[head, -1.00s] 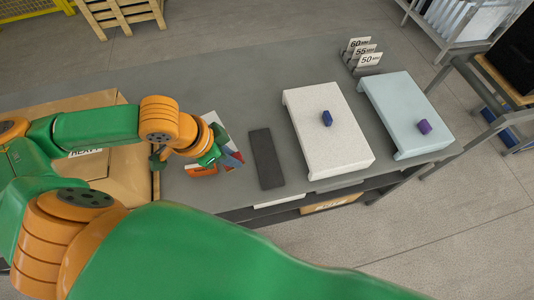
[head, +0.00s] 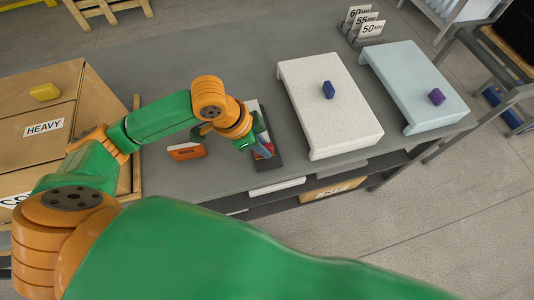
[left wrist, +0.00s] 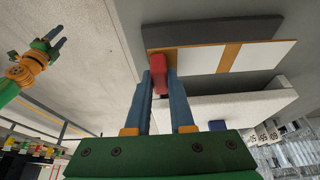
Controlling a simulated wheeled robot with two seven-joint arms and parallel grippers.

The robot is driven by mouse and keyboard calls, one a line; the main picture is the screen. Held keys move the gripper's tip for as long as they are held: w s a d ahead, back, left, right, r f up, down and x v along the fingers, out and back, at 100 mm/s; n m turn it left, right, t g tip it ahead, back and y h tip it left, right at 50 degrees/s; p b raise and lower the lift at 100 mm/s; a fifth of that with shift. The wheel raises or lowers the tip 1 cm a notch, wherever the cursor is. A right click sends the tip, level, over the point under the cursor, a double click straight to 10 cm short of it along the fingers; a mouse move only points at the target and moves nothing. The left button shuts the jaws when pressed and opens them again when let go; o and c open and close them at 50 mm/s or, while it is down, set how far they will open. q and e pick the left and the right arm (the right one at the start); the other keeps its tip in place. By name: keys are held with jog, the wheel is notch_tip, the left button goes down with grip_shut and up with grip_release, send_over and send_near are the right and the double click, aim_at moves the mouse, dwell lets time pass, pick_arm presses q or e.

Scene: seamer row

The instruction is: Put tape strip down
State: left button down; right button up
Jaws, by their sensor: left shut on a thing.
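My left gripper (head: 262,151) is over the dark flat pad (head: 273,164) on the grey table. In the left wrist view its two blue fingers (left wrist: 160,74) are shut on a small red piece (left wrist: 159,83), which I take to be the tape strip. Beyond the fingertips lies a white panel (left wrist: 198,60) with an orange band and a tan edge; I cannot tell whether it joins the red piece. The dark pad (left wrist: 215,30) shows behind it. My right gripper (left wrist: 61,38) is open and empty, off to the left in the wrist view.
An orange-red item (head: 186,152) lies on the table left of the gripper. A white platform (head: 335,120) and a pale blue platform (head: 415,95) each carry a small block. Number cards (head: 366,25) stand behind. A HEAVY carton (head: 50,105) is at the left.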

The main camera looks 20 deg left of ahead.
pick_arm(q)
jog(key=shift+a+x, duration=0.15)
jog(key=shift+x, duration=1.05)
jog(key=shift+a+x, duration=0.2)
jog(key=shift+x, duration=0.95)
jog(key=shift+f, duration=0.15)
jog(key=c, duration=0.8)
grip_release()
jog(key=p+v, duration=0.1)
jog(key=v, duration=1.1)
jog(key=shift+p, duration=0.4)
jog(key=shift+s, duration=0.1)
